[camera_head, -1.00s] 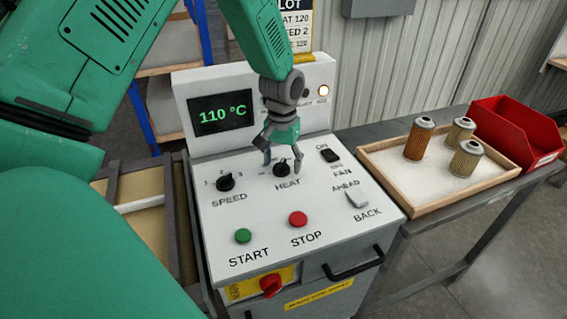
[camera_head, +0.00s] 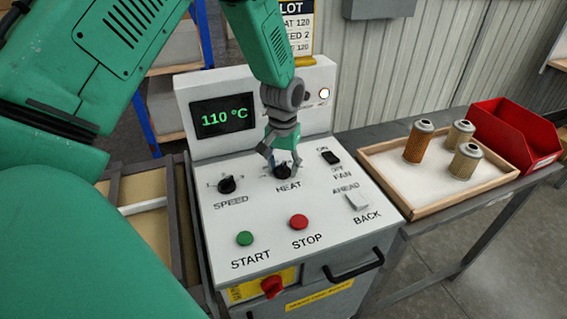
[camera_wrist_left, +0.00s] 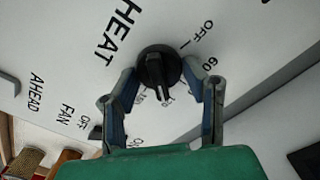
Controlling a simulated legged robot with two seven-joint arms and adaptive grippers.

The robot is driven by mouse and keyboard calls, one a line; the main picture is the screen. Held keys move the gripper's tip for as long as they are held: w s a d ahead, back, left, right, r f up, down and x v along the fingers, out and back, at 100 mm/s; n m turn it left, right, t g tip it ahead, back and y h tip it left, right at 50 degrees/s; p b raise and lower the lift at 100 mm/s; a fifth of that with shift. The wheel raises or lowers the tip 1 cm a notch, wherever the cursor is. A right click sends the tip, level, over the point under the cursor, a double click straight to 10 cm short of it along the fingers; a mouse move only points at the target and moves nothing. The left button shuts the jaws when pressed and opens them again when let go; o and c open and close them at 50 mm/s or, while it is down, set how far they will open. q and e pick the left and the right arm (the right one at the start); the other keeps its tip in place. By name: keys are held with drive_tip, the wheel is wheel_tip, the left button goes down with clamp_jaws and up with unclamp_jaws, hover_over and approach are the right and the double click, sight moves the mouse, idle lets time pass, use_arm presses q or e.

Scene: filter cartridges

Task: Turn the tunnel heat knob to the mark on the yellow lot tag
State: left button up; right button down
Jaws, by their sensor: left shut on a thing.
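The black heat knob (camera_head: 282,171) sits on the white sloped panel above the word HEAT. My left gripper (camera_head: 281,166) is over it with its fingers shut on the knob from both sides. In the left wrist view the knob (camera_wrist_left: 158,68) lies between the fingertips, its ridge pointing down the picture toward partly hidden scale figures. OFF and 60 are readable. The display (camera_head: 224,115) reads 110 °C in green. The yellow-edged lot tag (camera_head: 298,28) is partly hidden by my left arm; its lines end in AT 120, SPEED 2 and 120. My right gripper is not in view.
The speed knob (camera_head: 227,184), fan switch (camera_head: 330,157), ahead/back switch (camera_head: 357,201), green start button (camera_head: 245,239) and red stop button (camera_head: 299,221) surround the heat knob. Filter cartridges (camera_head: 464,161) stand in a wooden tray (camera_head: 407,203) beside a red bin (camera_head: 515,140).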

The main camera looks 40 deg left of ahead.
sight(283, 164)
use_arm(q)
drive_tip(key=o, duration=1.1)
wheel_tip(283, 164, up, 12)
drive_tip(key=shift+w+f, duration=0.1)
drive_tip(key=shift+f, duration=0.05)
